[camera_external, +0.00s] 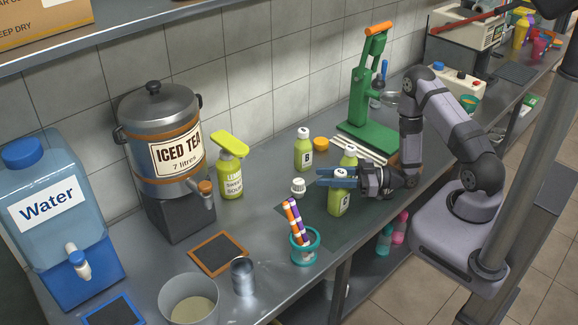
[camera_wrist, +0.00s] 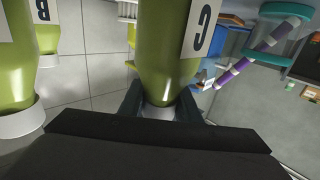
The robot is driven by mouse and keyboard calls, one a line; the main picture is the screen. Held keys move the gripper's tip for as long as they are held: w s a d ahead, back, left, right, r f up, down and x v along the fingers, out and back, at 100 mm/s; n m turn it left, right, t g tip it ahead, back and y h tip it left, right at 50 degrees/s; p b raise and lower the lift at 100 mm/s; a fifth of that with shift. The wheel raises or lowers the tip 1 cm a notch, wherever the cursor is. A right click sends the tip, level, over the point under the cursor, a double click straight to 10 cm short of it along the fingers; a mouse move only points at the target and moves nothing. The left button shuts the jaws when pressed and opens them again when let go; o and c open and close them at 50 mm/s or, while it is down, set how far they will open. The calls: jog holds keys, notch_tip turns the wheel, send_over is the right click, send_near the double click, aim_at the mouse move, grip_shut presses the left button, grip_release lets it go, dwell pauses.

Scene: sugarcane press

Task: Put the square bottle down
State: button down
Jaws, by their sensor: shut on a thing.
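A green bottle (camera_external: 340,201) with a white label is held upright between the fingers of my gripper (camera_external: 325,178), over the dark mat (camera_external: 318,226). In the wrist view its label on the green bottle (camera_wrist: 172,45) reads C, and the gripper fingers (camera_wrist: 160,106) close around its neck by the white cap. I cannot tell whether its base touches the mat. A similar bottle labelled B (camera_external: 304,152) stands behind to the left. Another green bottle (camera_external: 349,157) stands just behind my gripper, partly hidden. A small white ribbed cap (camera_external: 298,186) shows left of the fingertips.
A teal cup (camera_external: 304,249) with striped straws stands in front of the mat, near the counter edge. A green press (camera_external: 370,100) stands behind. A yellow soap bottle (camera_external: 230,170), a wooden-framed board (camera_external: 218,254) and a metal cup (camera_external: 243,276) are left. An orange cap (camera_external: 320,144) is beside bottle B.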

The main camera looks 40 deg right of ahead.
jog(key=c, duration=1.3)
grip_release()
jog(key=shift+r, duration=0.15)
jog(key=b+v, duration=0.4)
jog(key=v, duration=0.8)
